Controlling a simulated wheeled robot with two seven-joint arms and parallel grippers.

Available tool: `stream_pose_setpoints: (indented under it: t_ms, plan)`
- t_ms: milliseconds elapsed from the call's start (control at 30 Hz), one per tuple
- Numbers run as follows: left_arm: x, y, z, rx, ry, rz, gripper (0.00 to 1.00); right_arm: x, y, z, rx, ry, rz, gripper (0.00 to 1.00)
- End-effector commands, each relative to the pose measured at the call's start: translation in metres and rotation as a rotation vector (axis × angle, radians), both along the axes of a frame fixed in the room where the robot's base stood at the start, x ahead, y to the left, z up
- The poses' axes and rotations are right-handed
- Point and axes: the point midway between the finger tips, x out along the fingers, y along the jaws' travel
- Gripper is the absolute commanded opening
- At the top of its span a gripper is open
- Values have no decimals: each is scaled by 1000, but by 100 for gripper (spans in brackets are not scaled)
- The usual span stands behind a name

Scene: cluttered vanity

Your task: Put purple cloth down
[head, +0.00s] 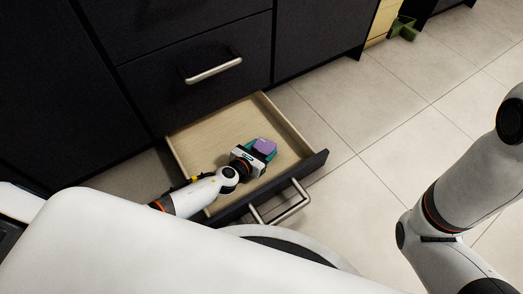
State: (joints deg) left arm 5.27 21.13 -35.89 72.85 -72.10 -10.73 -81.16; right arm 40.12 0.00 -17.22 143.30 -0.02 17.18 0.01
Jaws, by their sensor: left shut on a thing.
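The purple cloth (264,146) shows as a small purple patch at the tip of my left gripper (261,151). My left gripper is shut on the cloth and reaches over the inside of an open drawer (206,130). Whether the cloth touches the drawer floor cannot be told. A teal-green part shows around the cloth's edges at the fingers. My right arm comes in at the right side, and its gripper is out of view.
The open drawer has pale wooden walls, a dark front and a metal handle (284,207). Dark cabinets (195,38) stand behind it. A green object (403,28) lies on the floor at the top right. The tiled floor (390,130) to the right is clear.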

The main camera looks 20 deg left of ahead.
Motion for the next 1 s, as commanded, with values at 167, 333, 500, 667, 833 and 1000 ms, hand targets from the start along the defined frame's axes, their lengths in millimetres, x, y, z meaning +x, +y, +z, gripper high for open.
stream_pose_setpoints:
  t_ms: [167, 333, 500, 667, 833, 1000]
  plan:
    - [0, 0, -5, 0, -1, 0, 41, 0, 0, -5, 0, -1, 0, 36]
    - [0, 0, -4, 0, 0, 0, 85, 0, 0, -4, 0, -1, 0, 36]
    - [0, 0, -4, 1, 0, 0, 85, 0, 0, -4, 0, -1, 0, 36]
    - [0, 0, 0, 1, -1, 0, 85, 0, 0, 0, 0, 0, 0, 36]
    - [-20, 5, 11, 0, 3, -1, 85, 0, 0, 12, 0, 0, 0, 36]
    - [-54, 15, 26, 1, 3, -1, 85, 0, 0, 26, 0, 1, 0, 36]
